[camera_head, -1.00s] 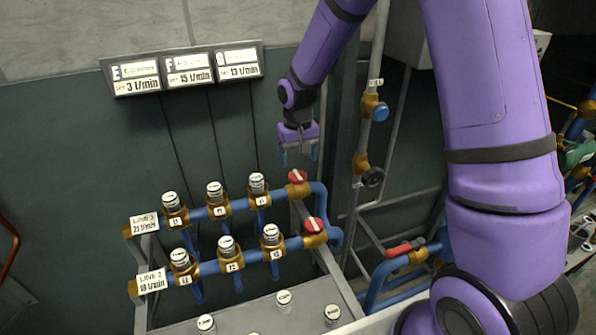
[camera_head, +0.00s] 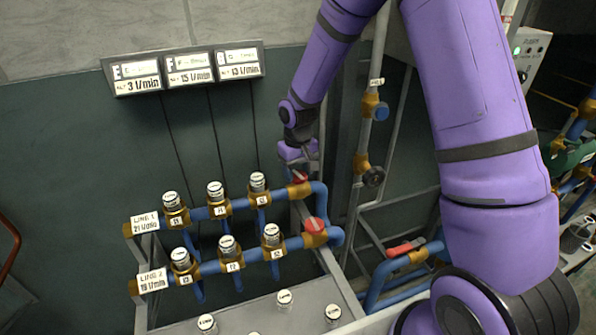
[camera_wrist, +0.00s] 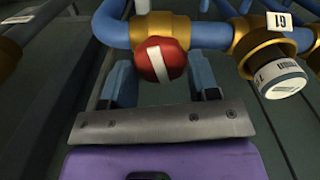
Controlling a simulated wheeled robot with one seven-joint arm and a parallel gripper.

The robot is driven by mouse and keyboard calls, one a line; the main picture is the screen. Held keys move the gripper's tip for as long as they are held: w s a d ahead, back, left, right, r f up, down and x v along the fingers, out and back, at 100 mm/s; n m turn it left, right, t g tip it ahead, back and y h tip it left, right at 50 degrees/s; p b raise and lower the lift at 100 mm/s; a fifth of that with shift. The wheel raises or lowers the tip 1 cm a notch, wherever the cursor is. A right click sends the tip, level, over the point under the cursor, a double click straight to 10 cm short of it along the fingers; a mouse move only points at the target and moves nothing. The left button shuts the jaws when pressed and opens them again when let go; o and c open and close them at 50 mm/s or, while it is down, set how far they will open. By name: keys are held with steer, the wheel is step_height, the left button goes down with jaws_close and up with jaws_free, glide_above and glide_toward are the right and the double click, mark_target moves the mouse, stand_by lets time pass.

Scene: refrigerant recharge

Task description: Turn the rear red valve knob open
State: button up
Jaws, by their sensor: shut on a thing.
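The rear red valve knob (camera_head: 300,177) sits on a brass fitting at the right end of the rear blue pipe. In the wrist view this red knob (camera_wrist: 160,59) carries a white stripe, nearly upright in the picture and across the pipe. My gripper (camera_head: 299,168) is down at this knob from above. In the wrist view the blue fingers of my gripper (camera_wrist: 162,78) stand on both sides of the knob, shut on it. The exact finger contact is hard to see. The front red knob (camera_head: 315,225) is free.
Several white-capped fittings (camera_head: 214,190) line the two pipes to the left. A vertical pipe with a blue knob (camera_head: 381,113) and a dark knob (camera_head: 374,177) stands right of my gripper. A red lever (camera_head: 405,246) is lower right. Flow signs (camera_head: 188,68) hang on the wall.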

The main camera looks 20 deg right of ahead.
steer(key=shift+n, duration=1.1)
steer(key=n, duration=0.4)
steer(key=shift+n, duration=0.3)
steer(key=n, duration=0.4)
steer(key=shift+r, duration=0.1)
steer(key=n, duration=0.3)
steer(key=o, duration=0.9)
